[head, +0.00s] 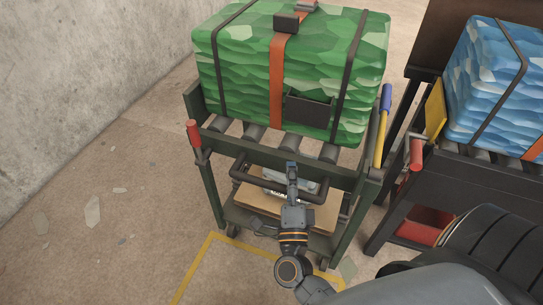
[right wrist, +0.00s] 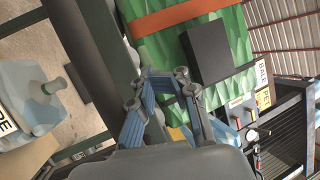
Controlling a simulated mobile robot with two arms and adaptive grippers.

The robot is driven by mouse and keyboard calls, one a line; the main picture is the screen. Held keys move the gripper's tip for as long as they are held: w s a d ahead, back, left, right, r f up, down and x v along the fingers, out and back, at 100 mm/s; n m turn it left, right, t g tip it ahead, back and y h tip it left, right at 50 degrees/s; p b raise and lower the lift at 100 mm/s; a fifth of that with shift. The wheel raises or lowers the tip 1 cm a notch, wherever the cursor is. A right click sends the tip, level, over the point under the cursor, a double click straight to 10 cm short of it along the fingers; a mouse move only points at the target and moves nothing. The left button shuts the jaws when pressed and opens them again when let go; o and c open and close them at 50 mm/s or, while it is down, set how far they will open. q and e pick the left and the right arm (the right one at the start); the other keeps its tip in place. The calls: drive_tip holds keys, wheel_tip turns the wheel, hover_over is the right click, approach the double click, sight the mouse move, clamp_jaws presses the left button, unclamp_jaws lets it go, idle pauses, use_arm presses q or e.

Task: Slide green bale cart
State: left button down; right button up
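The green bale (head: 232,60), strapped with one orange and two black bands, lies on the rollers of a dark green cart (head: 340,177). A black box is on its front; it also shows in the right wrist view (right wrist: 207,50). A dark push handle (head: 249,180) crosses the cart's front below the rollers. My left gripper is out of view.
A blue bale (head: 490,80) sits on another dark cart (head: 475,185) close on the right. A red-gripped lever (head: 194,134) is at the green cart's left corner. A concrete wall (head: 75,80) is at left. Yellow lines (head: 197,270) mark the floor in front.

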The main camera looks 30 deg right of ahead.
sight(287, 143)
wheel_tip(287, 143, down, 7)
drive_tip(key=n+g+y, duration=0.1)
drive_tip(key=y, duration=0.1)
drive_tip(key=x, duration=0.6)
drive_tip(key=shift+s+d, duration=0.15)
drive_tip(key=shift+d, duration=0.3)
drive_tip(key=x, duration=0.4)
drive_tip(key=a+x, duration=0.1)
drive_tip(key=x, duration=0.2)
drive_tip(key=shift+w+f, duration=0.3)
drive_tip(key=shift+f, duration=0.05)
drive_tip(key=shift+w+f+p, duration=0.1)
drive_tip(key=shift+w+p, duration=0.2)
drive_tip(key=shift+w, duration=0.05)
drive_tip(key=shift+w+d, duration=0.15)
drive_tip(key=shift+d, duration=0.15)
drive_tip(key=shift+d+r, duration=0.2)
drive_tip(key=shift+r, duration=0.25)
drive_tip(key=shift+c, duration=0.5)
drive_tip(key=shift+d+r+h, duration=0.1)
drive_tip(key=shift+d+h, duration=0.05)
drive_tip(key=shift+h, duration=0.15)
clamp_jaws()
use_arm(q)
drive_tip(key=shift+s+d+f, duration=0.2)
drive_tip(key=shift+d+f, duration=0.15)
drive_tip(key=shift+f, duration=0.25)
